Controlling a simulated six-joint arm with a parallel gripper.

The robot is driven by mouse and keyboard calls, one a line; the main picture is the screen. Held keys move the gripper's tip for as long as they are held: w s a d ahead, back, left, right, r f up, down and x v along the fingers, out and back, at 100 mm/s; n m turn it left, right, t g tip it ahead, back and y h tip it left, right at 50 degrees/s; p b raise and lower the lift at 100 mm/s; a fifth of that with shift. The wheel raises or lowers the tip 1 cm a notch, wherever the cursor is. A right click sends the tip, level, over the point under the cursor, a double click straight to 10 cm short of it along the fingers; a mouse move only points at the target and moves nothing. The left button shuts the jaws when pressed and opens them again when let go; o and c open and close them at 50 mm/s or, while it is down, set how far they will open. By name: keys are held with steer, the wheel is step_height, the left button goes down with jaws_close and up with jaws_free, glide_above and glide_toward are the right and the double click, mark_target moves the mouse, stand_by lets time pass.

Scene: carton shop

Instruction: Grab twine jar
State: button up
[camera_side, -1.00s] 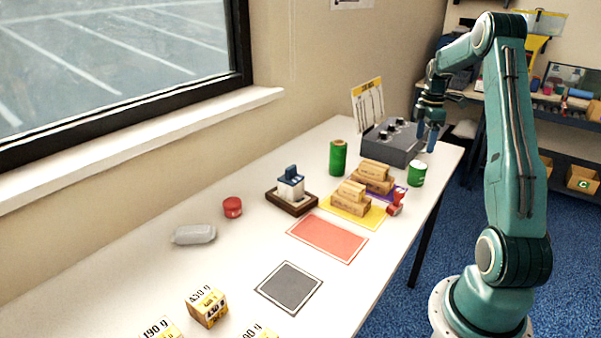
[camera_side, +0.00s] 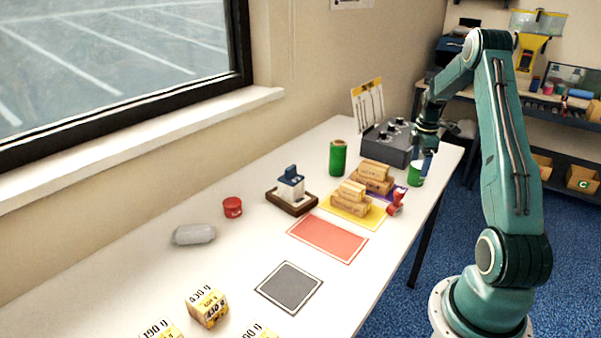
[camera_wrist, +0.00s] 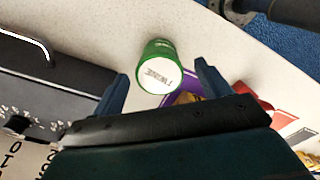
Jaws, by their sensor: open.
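The twine jar (camera_side: 415,179) is a short green jar near the far right edge of the table in the side view. In the wrist view its white lid reads "TWINE", and its green side (camera_wrist: 157,47) shows above. My gripper (camera_side: 427,163) is low over the jar and overlaps part of it in the side view. In the wrist view my gripper (camera_wrist: 163,78) has its two blue fingers apart, with the jar appearing between and ahead of them. The jaws are open and empty; I cannot tell whether a finger touches the jar.
A grey control box (camera_side: 392,143) stands behind the jar. A red mat (camera_side: 327,239) and a grey mat (camera_side: 289,287) lie clear nearer the front.

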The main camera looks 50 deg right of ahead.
mark_target(417, 174)
steer(key=shift+f, duration=2.55)
steer(key=c, duration=1.1)
steer(key=shift+r, duration=0.15)
step_height(417, 174, up, 20)
